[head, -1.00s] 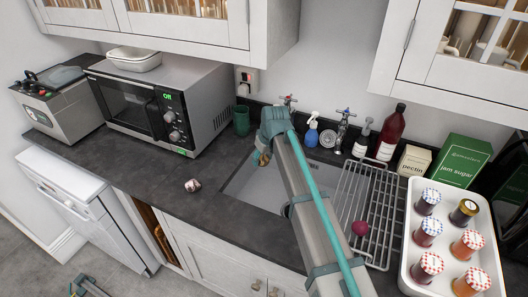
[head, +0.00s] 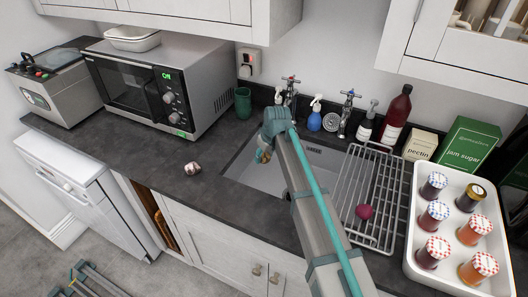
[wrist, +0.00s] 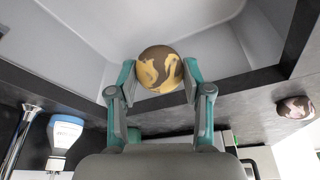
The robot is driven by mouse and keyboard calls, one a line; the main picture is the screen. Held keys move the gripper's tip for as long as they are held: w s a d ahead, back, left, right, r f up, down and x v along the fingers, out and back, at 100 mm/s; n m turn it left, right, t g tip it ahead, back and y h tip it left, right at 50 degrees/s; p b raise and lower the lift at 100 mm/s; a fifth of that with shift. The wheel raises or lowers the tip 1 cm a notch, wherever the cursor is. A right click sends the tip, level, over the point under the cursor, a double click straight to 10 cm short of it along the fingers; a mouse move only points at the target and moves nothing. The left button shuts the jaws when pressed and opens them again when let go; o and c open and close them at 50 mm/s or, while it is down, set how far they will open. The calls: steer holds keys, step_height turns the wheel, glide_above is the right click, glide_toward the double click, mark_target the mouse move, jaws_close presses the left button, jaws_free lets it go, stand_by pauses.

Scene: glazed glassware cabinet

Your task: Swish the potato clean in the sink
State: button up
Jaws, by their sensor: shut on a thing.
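The potato (wrist: 160,69) is yellow with brown dirt patches. My gripper (wrist: 158,82) is shut on it, one finger on each side, in the wrist view. In the head view the gripper (head: 264,152) is over the left part of the sink, and only a little of the potato (head: 262,156) shows beside it. The grey sink basin (head: 245,178) is set in the dark worktop, partly hidden by my arm. I cannot tell whether there is water in it. Two taps (head: 291,92) (head: 345,112) stand behind the sink.
A wire rack (head: 372,190) with a dark red round item (head: 364,212) lies right of the sink. A white tray (head: 410,262) of jars is farther right. A small pinkish-brown lump (head: 193,168) lies on the worktop at left. Bottles and a green cup (head: 243,103) stand behind.

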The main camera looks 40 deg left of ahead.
steer(key=shift+f+b, duration=3.7)
steer(key=shift+f, duration=4.7)
steer(key=shift+d, duration=0.1)
steer(key=shift+w+d, duration=0.2)
steer(key=shift+d, duration=0.75)
steer(key=shift+w+d, duration=0.15)
steer(key=shift+d, duration=0.8)
steer(key=shift+w+d, duration=0.2)
steer(key=shift+d, duration=0.75)
steer(key=shift+s+a+r, duration=0.1)
steer(key=shift+s+a, duration=0.1)
steer(key=shift+a, duration=0.8)
steer(key=shift+s+a+f, duration=0.1)
steer(key=shift+s+a, duration=0.05)
steer(key=shift+a, duration=0.85)
steer(key=shift+s+a+r, duration=0.1)
steer(key=shift+s+a, duration=0.1)
steer(key=shift+a, duration=0.8)
step_height(320, 180, up, 10)
steer(key=p, duration=0.4)
